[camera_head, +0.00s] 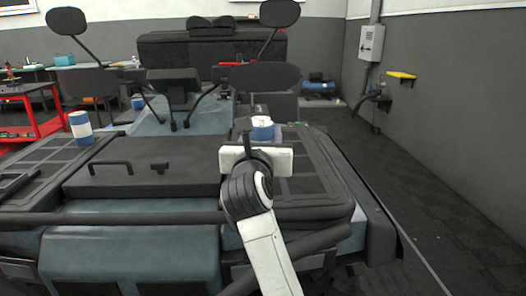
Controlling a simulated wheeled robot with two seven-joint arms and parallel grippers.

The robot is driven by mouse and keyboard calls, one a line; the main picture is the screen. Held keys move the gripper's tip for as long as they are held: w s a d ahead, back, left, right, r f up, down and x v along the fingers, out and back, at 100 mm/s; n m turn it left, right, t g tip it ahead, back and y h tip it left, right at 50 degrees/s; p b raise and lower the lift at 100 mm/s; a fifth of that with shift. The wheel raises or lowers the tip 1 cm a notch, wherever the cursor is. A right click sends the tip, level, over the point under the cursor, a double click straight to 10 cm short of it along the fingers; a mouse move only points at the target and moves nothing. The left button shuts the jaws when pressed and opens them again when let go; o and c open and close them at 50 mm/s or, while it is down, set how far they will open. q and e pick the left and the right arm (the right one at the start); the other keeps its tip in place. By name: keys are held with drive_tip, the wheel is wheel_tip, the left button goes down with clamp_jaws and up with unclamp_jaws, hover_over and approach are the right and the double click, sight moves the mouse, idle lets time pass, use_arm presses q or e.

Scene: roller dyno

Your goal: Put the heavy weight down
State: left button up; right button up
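Two blue-and-white cylinders are in view; I cannot tell which one is the heavy weight. One cylinder (81,128) stands upright at the left edge of the dark flat deck. The other cylinder (262,129) is at the middle, just beyond my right gripper (260,133). The white palm of that gripper hides its lower part. A dark finger shows close to its left side. I cannot tell whether the fingers press on it, or whether it rests on the deck or is held above it. My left gripper is not in view.
The deck (130,166) belongs to a blue-grey vehicle, with a black handle (110,164) and round-ended mirrors on stalks (280,14). A dark ribbed panel (312,185) lies right of my arm. A red cart (40,110) stands far left. The floor along the right wall is clear.

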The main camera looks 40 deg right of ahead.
drive_tip(key=shift+f+b, duration=0.3)
drive_tip(key=shift+f, duration=1.6)
drive_tip(key=o, duration=1.2)
drive_tip(key=shift+c, duration=0.2)
drive_tip(key=shift+r, duration=0.1)
drive_tip(key=v, duration=0.7)
drive_tip(key=shift+s+a+b, duration=0.2)
drive_tip(key=shift+b, duration=0.1)
